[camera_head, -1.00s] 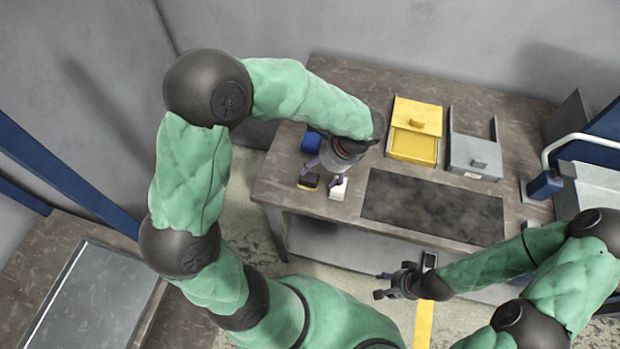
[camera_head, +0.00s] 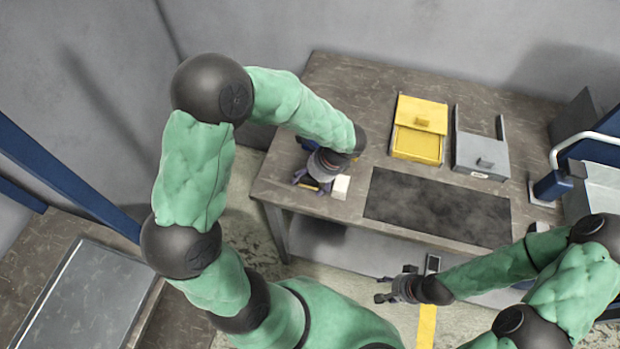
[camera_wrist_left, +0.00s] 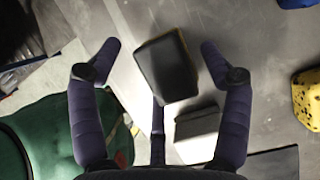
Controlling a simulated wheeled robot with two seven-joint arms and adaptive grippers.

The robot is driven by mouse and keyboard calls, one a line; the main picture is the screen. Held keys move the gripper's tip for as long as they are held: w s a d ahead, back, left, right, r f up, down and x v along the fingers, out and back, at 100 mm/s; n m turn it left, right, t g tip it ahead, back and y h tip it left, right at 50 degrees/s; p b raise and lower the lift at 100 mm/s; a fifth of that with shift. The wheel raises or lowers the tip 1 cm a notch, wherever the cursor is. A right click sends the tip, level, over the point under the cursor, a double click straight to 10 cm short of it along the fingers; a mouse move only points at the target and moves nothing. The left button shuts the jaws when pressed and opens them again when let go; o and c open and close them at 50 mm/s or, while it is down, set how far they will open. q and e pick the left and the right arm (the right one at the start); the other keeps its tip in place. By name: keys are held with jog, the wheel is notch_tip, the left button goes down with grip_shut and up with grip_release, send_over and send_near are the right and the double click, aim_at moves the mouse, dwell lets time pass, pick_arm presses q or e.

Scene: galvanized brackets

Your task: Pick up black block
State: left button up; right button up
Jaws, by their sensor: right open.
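The black block (camera_wrist_left: 166,68) has a yellow edge and lies on the table. In the left wrist view it sits between the spread fingers of my left gripper (camera_wrist_left: 158,52), with a gap on both sides. In the head view my left gripper (camera_head: 311,184) is over the block's place and hides most of it. My left gripper is open and holds nothing. My right gripper (camera_head: 385,289) is open and empty, in front of the table's front edge.
A white block (camera_head: 341,187) lies close beside the black one. A blue object (camera_head: 311,141) and a yellow block (camera_wrist_left: 308,98) are nearby. A dark mat (camera_head: 437,207), yellow box (camera_head: 417,144) and grey box (camera_head: 482,153) are to the right.

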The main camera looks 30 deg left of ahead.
aim_at(306, 177)
pick_arm(q)
jog(key=c, duration=1)
jog(key=shift+r, duration=0.1)
jog(key=shift+r, duration=0.25)
notch_tip(306, 177, up, 3)
jog(key=shift+d+r+p, duration=0.1)
jog(key=shift+r+p, duration=0.05)
jog(key=shift+p, duration=0.8)
jog(key=shift+s+d+r+p, duration=0.65)
jog(key=shift+s+d+r, duration=0.9)
jog(key=shift+s, duration=0.15)
jog(key=shift+s+d+r+p, duration=0.7)
jog(key=shift+s+d+r, duration=0.8)
jog(key=shift+s, duration=0.25)
jog(key=shift+s+d+r+p, duration=0.65)
jog(key=shift+s+d+r, duration=0.8)
jog(key=shift+s+d, duration=0.2)
